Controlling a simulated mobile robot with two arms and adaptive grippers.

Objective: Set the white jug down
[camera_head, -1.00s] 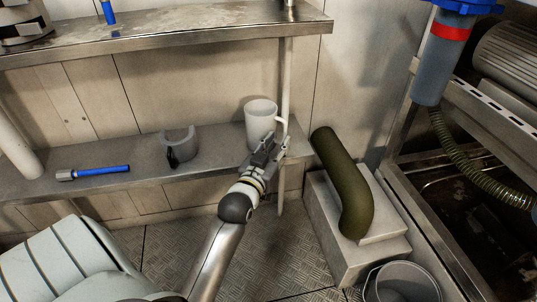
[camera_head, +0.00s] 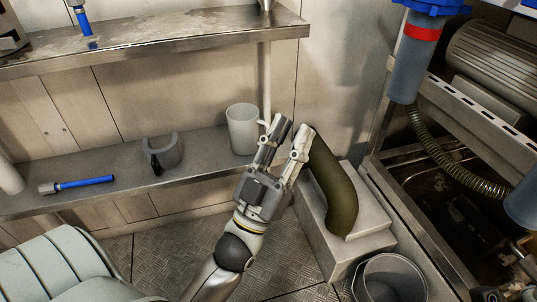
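The white jug (camera_head: 242,128) stands upright on the lower metal shelf (camera_head: 110,181), near its right end by the shelf post. My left gripper (camera_head: 291,133) is in front of the shelf, just right of the jug. Its two fingers are spread apart with nothing between them, and it is clear of the jug's body. The jug's handle side is partly hidden by a finger. My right gripper is not in view.
A grey bracket-like holder (camera_head: 163,153) and a blue-handled tool (camera_head: 78,185) lie on the same shelf. A green pipe (camera_head: 333,190) rises from a pale block right of the gripper. A grey bucket (camera_head: 392,279) stands at lower right. The upper shelf (camera_head: 180,38) overhangs.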

